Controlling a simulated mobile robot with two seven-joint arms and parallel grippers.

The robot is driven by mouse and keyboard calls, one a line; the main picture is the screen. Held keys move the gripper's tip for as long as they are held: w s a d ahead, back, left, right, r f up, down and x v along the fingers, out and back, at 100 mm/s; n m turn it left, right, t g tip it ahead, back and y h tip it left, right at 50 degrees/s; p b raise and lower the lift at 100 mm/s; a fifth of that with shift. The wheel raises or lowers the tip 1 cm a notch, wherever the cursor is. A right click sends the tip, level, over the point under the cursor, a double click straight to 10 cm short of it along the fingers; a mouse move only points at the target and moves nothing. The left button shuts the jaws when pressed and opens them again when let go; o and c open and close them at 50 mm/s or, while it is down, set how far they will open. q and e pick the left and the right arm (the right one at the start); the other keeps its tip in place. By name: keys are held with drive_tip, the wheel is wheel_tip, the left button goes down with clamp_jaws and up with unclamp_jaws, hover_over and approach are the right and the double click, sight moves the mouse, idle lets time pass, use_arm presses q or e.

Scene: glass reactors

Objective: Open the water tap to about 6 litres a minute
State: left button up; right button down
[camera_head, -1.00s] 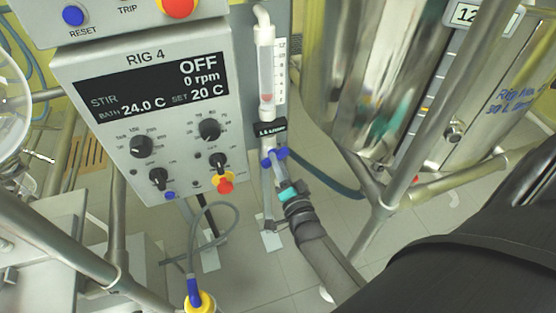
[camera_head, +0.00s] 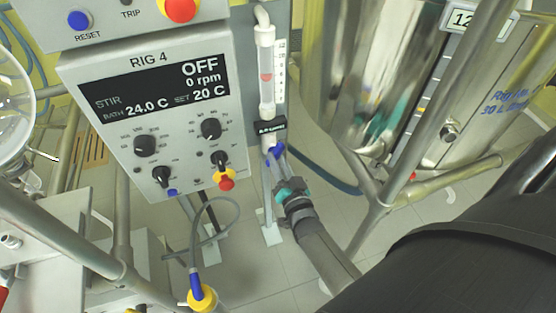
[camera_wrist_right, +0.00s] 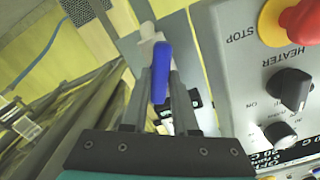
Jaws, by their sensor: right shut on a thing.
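The water tap's blue handle (camera_head: 274,153) is at the foot of a clear flow tube (camera_head: 266,62), right of the RIG 4 panel. It is tilted in the head view and shows as a long blue lever (camera_wrist_right: 161,72) in the wrist view. My right gripper (camera_head: 277,163) reaches it from below. In the wrist view its fingers (camera_wrist_right: 160,80) are shut on the handle, one on each side. The red float (camera_head: 266,77) stands around the middle of the tube, beside a white scale (camera_head: 281,72). The scale figures are too small to read surely. My left gripper is out of view.
The RIG 4 panel (camera_head: 150,110) with knobs is close on the left; its display reads OFF, 0 rpm. A shiny steel vessel (camera_head: 390,70) and metal frame tubes (camera_head: 420,130) stand on the right. A grey cable with a yellow-blue plug (camera_head: 201,293) hangs below.

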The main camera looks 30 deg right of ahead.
idle(0.3)
drive_tip(key=c, duration=0.7)
unclamp_jaws()
drive_tip(key=shift+s, duration=0.1)
drive_tip(key=shift+s, duration=0.25)
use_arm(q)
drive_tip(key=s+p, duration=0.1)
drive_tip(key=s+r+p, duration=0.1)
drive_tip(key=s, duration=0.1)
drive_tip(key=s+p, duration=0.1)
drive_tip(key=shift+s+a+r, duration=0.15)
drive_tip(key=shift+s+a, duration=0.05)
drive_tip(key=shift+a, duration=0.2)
use_arm(e)
drive_tip(key=v, duration=1.4)
drive_tip(key=shift+s+a, duration=0.1)
drive_tip(key=shift+s, duration=0.2)
